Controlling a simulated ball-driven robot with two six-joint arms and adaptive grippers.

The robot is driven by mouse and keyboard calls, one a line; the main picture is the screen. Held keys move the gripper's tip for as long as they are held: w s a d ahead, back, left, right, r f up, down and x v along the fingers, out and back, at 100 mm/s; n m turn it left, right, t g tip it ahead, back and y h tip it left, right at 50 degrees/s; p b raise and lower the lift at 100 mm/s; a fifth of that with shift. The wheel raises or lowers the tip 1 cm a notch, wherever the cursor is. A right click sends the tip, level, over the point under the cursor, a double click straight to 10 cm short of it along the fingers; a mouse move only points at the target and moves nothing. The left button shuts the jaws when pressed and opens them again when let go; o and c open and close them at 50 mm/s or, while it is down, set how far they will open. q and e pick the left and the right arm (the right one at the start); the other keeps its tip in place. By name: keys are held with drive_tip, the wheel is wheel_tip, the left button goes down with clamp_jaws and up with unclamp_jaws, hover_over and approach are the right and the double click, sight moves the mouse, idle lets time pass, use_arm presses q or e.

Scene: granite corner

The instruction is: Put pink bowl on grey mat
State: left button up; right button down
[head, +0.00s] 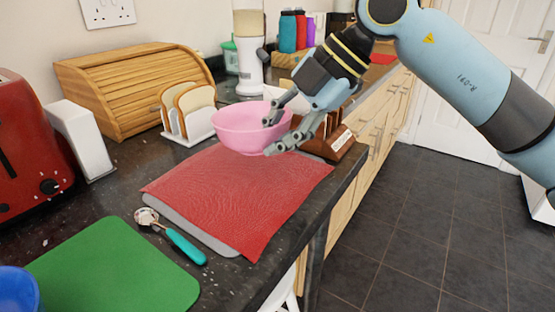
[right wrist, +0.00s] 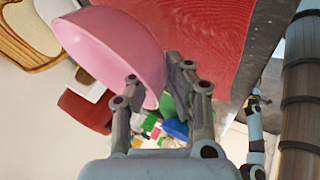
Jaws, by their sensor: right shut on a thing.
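The pink bowl (head: 245,127) is upright above the back edge of the red cloth; I cannot tell whether it touches it. My right gripper (head: 270,136) is shut on the bowl's right side. In the right wrist view the bowl (right wrist: 110,45) fills the upper left, with its wall at the fingertips (right wrist: 155,73). The grey mat (head: 195,233) lies on the dark counter, mostly hidden under the red cloth; only its front left edge shows. My left gripper is not in view.
The red cloth (head: 235,195) is bare in front of the bowl. A toast rack (head: 190,132) stands behind left, a brown wooden holder (head: 338,148) behind right. A teal-handled scoop (head: 185,246) and green mat (head: 115,270) lie in front. The counter edge is at right.

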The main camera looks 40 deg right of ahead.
drive_tip(key=shift+f, duration=2)
drive_tip(key=shift+s+f+b, duration=0.1)
drive_tip(key=shift+f+b, duration=0.25)
drive_tip(key=shift+b, duration=0.05)
drive_tip(key=c, duration=1.6)
unclamp_jaws()
drive_tip(key=shift+d+r, duration=0.15)
drive_tip(key=shift+r, duration=0.4)
drive_tip(key=p+v, duration=0.8)
drive_tip(key=v, duration=0.3)
drive_tip(key=shift+s+r, duration=0.15)
drive_tip(key=shift+r, duration=0.1)
